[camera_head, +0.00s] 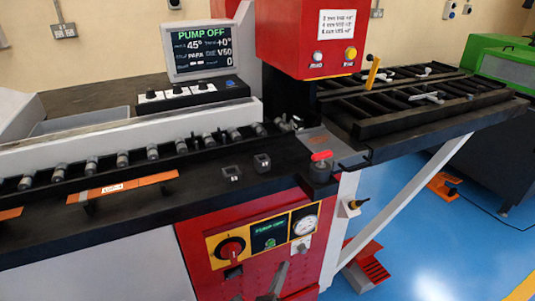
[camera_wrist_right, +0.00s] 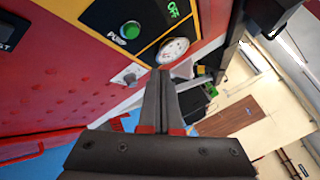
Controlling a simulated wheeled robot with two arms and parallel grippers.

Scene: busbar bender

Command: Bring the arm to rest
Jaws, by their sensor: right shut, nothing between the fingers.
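My right gripper (camera_head: 281,270) shows at the bottom edge of the head view, in front of the machine's red control panel (camera_head: 215,283). In the right wrist view, its two dark fingers (camera_wrist_right: 161,76) are together with nothing between them. The fingertips appear close to the panel below the round gauge (camera_wrist_right: 172,50); I cannot tell whether they touch it. The gauge also shows in the head view (camera_head: 306,225). Most of my right arm is hidden below the frame. My left gripper is in neither view.
A red rotary switch (camera_head: 230,248) and a small green display (camera_head: 270,234) are on the panel. A white slanted leg (camera_head: 405,195) and a red pedal (camera_head: 366,268) stand right. Blue floor (camera_head: 440,235) lies open there.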

